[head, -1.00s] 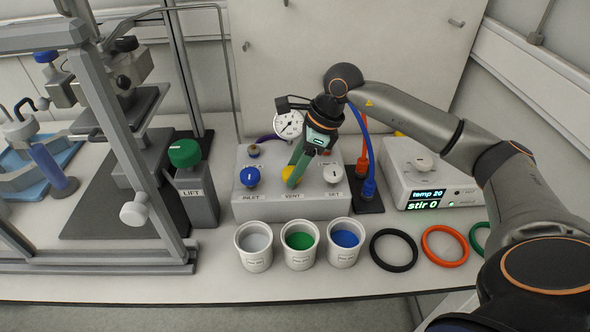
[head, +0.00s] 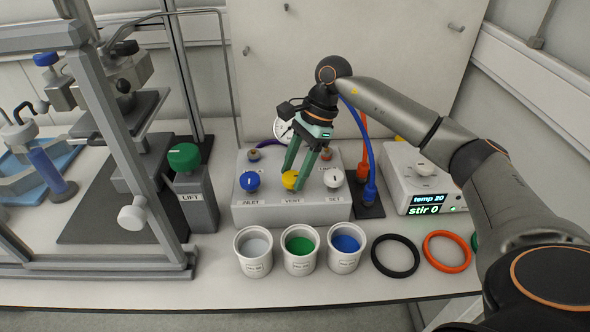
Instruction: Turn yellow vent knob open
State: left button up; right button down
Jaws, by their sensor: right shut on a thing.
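The yellow vent knob (head: 289,180) is in the middle of the front row on the light grey valve box (head: 262,213), above the VENT label. My right gripper (head: 294,184) reaches down from above, with its green fingers on either side of the yellow knob, shut on it. The fingers hide part of the knob, so its pointer direction cannot be told. My left gripper does not show.
The blue inlet knob (head: 249,181) and white set knob (head: 333,178) flank the vent knob closely. A gauge (head: 283,131) is partly hidden behind the gripper. Three cups, one with green (head: 299,246), stand in front. A stirrer (head: 424,180) is at right.

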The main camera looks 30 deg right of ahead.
dwell(0.3)
jog(key=shift+c, duration=1.3)
grip_release()
jog(key=shift+r, duration=0.1)
jog(key=v, duration=1.2)
jog(key=shift+r, duration=0.2)
